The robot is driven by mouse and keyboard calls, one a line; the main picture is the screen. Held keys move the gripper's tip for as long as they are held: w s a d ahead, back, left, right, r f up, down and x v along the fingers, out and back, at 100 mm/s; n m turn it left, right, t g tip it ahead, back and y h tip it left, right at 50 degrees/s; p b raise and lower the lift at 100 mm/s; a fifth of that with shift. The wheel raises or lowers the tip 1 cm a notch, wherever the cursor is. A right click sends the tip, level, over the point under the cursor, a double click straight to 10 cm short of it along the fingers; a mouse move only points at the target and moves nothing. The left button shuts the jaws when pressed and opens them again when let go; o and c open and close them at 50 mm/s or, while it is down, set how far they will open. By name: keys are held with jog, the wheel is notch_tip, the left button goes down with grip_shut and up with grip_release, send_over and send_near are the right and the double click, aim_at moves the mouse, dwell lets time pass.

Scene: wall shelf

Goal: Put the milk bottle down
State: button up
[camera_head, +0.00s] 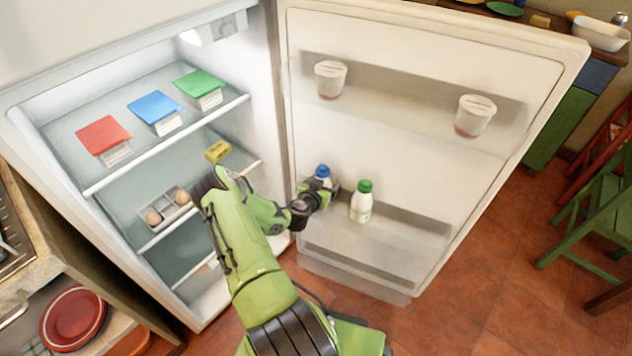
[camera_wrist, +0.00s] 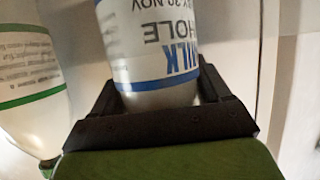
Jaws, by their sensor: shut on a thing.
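The milk bottle with a blue cap (camera_head: 322,171) is at the lower shelf of the open fridge door. My gripper (camera_head: 318,190) is around it and shut on it. In the wrist view the milk bottle (camera_wrist: 155,45) has a white label with blue bands and the word "MILK", and it sits between the dark jaws of my gripper (camera_wrist: 160,108). My gripper hides the lower part of the bottle in the head view. I cannot tell whether its base touches the door shelf.
A green-capped bottle (camera_head: 362,202) stands on the door shelf (camera_head: 415,235) just right. Two white cups (camera_head: 331,80) are on the upper door shelf. The fridge holds red, blue and green boxes (camera_head: 155,108), an egg tray (camera_head: 166,208) and a yellow item (camera_head: 218,151).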

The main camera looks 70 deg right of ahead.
jog(key=shift+s+a+r, duration=0.15)
jog(key=shift+s, duration=0.3)
jog(key=shift+w+f, duration=0.1)
jog(key=shift+f, duration=0.1)
jog(key=o, duration=1.4)
